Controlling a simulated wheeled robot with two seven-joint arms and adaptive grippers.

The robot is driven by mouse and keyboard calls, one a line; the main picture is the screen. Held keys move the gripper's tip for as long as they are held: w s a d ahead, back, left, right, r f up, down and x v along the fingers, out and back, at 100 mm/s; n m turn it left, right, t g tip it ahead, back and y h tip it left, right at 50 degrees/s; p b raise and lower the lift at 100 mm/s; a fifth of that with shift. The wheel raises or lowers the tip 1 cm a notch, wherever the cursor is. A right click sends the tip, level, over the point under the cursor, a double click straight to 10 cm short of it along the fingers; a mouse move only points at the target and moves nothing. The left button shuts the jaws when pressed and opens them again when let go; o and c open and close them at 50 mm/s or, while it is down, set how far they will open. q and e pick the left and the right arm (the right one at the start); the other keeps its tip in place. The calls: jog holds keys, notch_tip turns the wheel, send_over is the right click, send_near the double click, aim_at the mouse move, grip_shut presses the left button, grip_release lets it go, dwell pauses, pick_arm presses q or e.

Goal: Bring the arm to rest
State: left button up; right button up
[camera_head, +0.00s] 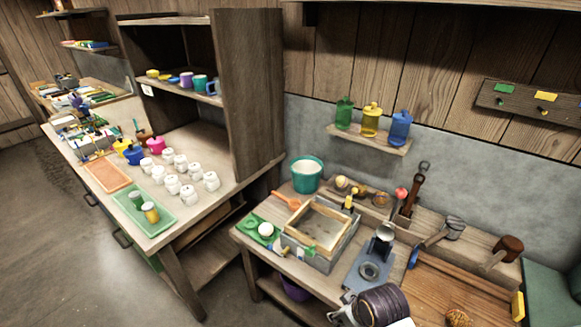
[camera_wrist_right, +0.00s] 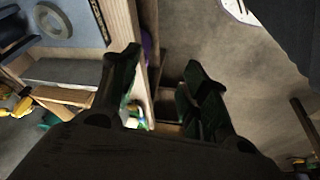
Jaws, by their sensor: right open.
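My right gripper (camera_wrist_right: 163,58) shows in the right wrist view with its two dark fingers apart and nothing between them. It hangs over the front edge of the workbench (camera_wrist_right: 126,22), with floor and a lower shelf beyond the fingers. In the head view a dark ribbed part of my right arm (camera_head: 382,305) shows at the bottom, in front of the workbench (camera_head: 262,262). My left gripper is in neither view.
A grey vat with a wooden frame (camera_head: 290,222) stands on the bench, beside a blue-grey plate with a ring (camera_head: 371,270). A wall rail with pegs (camera_head: 523,101) is at the upper right. White jars stand on the left table. Open floor (camera_head: 60,240) lies left.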

jog(key=s+d+r+m+h, duration=0.1)
jog(key=s+d+m, duration=0.4)
jog(key=d, duration=0.3)
notch_tip(320, 180, down, 33)
jog(key=s+g, duration=0.1)
jog(key=s, duration=0.1)
jog(key=s+d+f, duration=0.2)
jog(key=s+f, duration=0.7)
jog(key=s, duration=0.2)
jog(key=s+d+f+g, duration=0.1)
jog(key=s+f, duration=0.9)
jog(key=s, duration=0.1)
jog(key=shift+s+d+f+g+h, duration=0.2)
jog(key=shift+d+f+g+h, duration=0.1)
jog(key=shift+d, duration=0.1)
